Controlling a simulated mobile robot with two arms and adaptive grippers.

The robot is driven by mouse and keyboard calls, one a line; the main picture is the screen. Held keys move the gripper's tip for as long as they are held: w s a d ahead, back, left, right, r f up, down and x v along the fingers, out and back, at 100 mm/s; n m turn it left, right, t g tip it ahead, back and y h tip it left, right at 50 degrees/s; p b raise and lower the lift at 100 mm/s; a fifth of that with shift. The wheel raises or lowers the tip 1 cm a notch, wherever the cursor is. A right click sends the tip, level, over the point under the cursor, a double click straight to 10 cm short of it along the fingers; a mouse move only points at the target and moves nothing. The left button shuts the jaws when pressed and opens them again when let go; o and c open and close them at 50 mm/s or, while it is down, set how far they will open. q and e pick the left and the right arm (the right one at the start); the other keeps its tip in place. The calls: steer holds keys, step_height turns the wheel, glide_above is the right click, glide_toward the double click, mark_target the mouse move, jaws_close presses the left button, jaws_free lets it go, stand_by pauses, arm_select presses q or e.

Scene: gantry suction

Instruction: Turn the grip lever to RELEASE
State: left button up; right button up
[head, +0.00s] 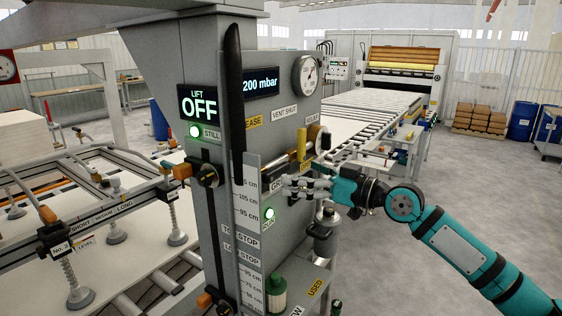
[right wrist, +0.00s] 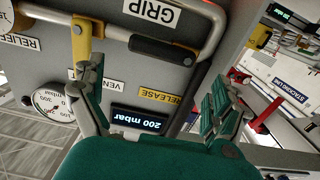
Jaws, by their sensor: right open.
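The grey control panel (head: 225,75) stands in the middle of the head view. In the right wrist view the panel is upside down. There a dark lever-like bar (right wrist: 158,48) lies between the white GRIP label (right wrist: 152,12) and the yellow RELEASE label (right wrist: 158,96); I take it for the grip lever. A yellow lever (right wrist: 82,45) stands beside it, above the VENT label (right wrist: 86,75). My right gripper (head: 290,185) is at the panel's right side, also in the wrist view (right wrist: 155,78). Its fingers are apart and nothing is between them. My left gripper is out of view.
A bent metal bar (right wrist: 212,30) curves around the levers. The display (right wrist: 140,119) reads 200 mbar, with a gauge (right wrist: 55,103) beside it. A roller conveyor (head: 375,105) runs behind the panel. A suction frame (head: 100,222) is at left.

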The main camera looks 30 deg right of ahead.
mark_target(281, 169)
steer(key=p+x, duration=0.2)
steer(key=x, duration=0.1)
steer(key=p+x, duration=0.1)
steer(key=shift+w+a+r, duration=0.15)
steer(key=shift+w+r, duration=0.1)
steer(key=shift+w, duration=0.15)
steer(key=shift+w+a+f+p, duration=0.25)
steer(key=shift+w+a+p, duration=0.1)
steer(key=shift+w, duration=0.3)
